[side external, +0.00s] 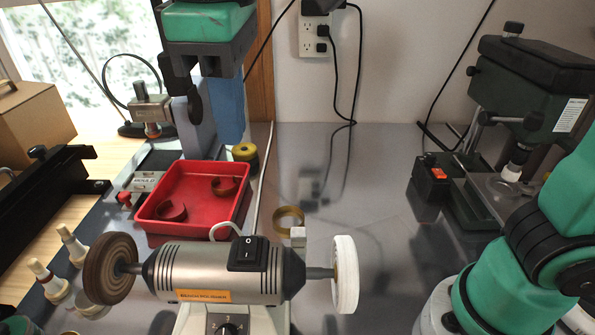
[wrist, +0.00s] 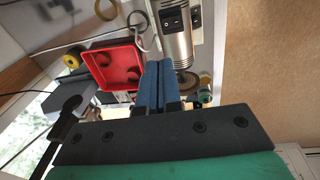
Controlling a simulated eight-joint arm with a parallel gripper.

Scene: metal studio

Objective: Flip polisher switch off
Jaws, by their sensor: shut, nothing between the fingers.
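The polisher (side external: 205,272) is a silver motor body with a brown wheel (side external: 108,268) at left and a white wheel (side external: 345,274) at right. Its black rocker switch (side external: 248,254), marked O and I, sits on top of the body. Which side is pressed is unclear. My gripper (side external: 231,140) has blue fingers pointing down, shut and empty, above and behind the polisher, apart from the switch. In the wrist view, the shut fingers (wrist: 160,64) show beside the polisher body (wrist: 176,45), with the switch (wrist: 172,18) near the top edge.
A red tray (side external: 195,203) with curved brown pieces lies behind the polisher, below my gripper. A yellow spool (side external: 246,154) and a brass ring (side external: 289,220) are nearby. A green drill press (side external: 535,90) stands at right. The table between polisher and press is mostly clear.

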